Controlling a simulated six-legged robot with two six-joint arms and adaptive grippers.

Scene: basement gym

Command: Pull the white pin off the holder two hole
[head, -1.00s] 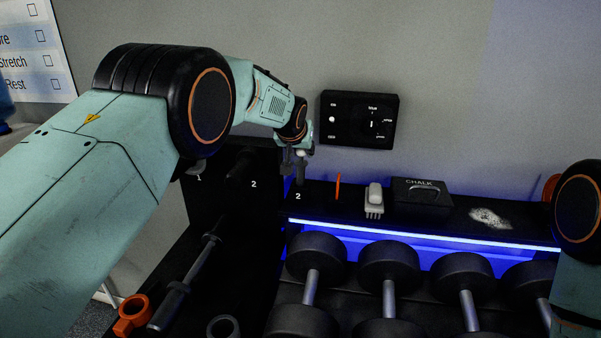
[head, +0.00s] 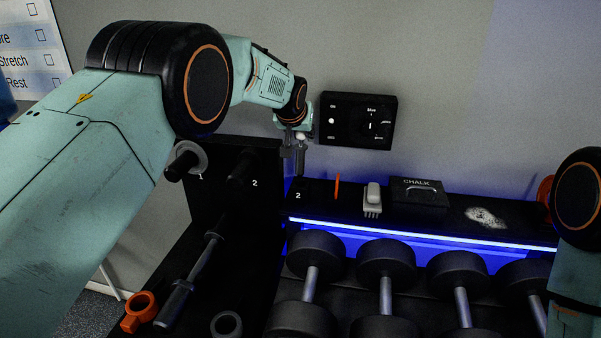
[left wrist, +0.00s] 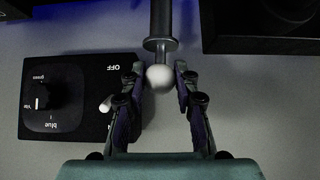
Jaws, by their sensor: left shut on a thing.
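The white pin has a round white knob and a grey shaft with a collar. In the head view the pin (head: 301,155) hangs upright below my left gripper (head: 294,142), above the shelf spot marked 2 (head: 298,195). In the left wrist view the white knob (left wrist: 160,78) sits between the two fingertips of my left gripper (left wrist: 160,74), which is shut on it. The holder hole itself is hard to make out, and I cannot tell whether the shaft tip is clear of it. My right gripper is out of view; only my right arm shows at the right edge.
A black control panel (head: 357,120) is on the wall close right of the gripper. The shelf holds an orange stick (head: 337,186), a brush (head: 372,198) and a chalk box (head: 419,191). Dumbbells (head: 386,262) lie below. A black upright board (head: 225,165) stands left.

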